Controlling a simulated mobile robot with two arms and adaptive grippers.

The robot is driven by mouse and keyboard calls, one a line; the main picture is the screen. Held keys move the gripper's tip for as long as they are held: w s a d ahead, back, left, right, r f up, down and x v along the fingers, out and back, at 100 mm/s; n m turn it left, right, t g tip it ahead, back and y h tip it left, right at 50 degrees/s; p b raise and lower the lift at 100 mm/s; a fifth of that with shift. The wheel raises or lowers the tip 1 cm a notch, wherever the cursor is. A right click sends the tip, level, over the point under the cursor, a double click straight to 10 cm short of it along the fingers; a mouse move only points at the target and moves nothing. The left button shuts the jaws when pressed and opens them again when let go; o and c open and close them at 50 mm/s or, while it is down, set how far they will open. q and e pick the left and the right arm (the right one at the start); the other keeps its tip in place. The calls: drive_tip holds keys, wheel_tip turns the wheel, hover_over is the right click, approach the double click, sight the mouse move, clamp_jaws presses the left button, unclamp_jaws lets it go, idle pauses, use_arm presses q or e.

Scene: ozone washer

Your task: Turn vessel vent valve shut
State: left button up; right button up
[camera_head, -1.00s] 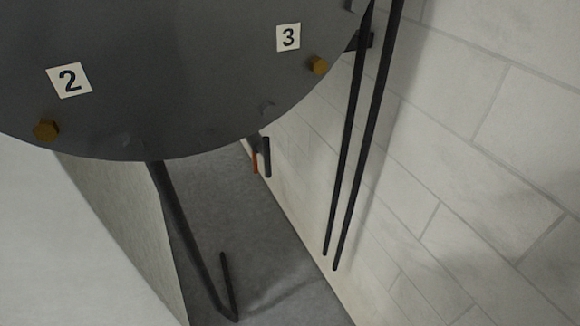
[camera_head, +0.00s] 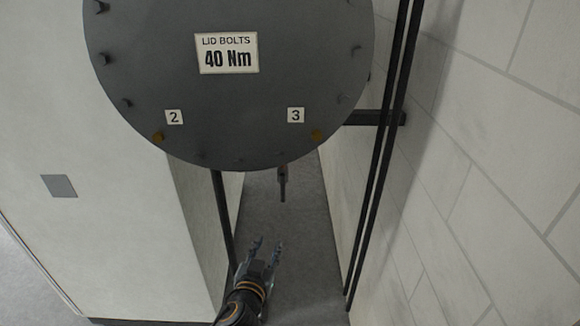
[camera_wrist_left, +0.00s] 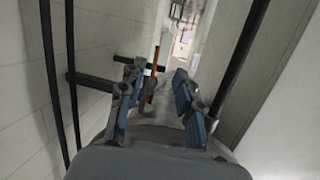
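The vessel (camera_head: 230,110) is a round dark grey lid end with edge bolts, filling the upper middle of the head view. A small valve handle (camera_head: 283,180) with a reddish part hangs just below its lower edge. In the left wrist view an orange-red bar, seemingly the same handle (camera_wrist_left: 155,62), stands beyond and between the fingers. My left gripper (camera_head: 267,248) is open and empty, below the handle and apart from it in the head view. Its two blue-padded fingers also show in the left wrist view (camera_wrist_left: 158,92). My right gripper is out of view.
Two thin black pipes (camera_head: 385,150) run along the tiled wall (camera_head: 480,150) at right, with a dark bracket (camera_head: 372,117) nearby. A dark leg (camera_head: 222,220) and a pale cabinet (camera_head: 120,230) stand at left. A narrow grey floor strip (camera_head: 300,230) lies between.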

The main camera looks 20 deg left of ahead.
use_arm(q)
drive_tip(key=n+t, duration=0.1)
drive_tip(key=t, duration=0.1)
approach(282, 183)
drive_tip(key=s, duration=0.3)
drive_tip(key=w, duration=0.9)
drive_tip(key=w+p, duration=0.1)
drive_tip(key=w, duration=0.3)
drive_tip(key=shift+w+a+f, duration=0.1)
drive_tip(key=shift+w+a, duration=0.3)
drive_tip(key=shift+c, duration=0.4)
clamp_jaws()
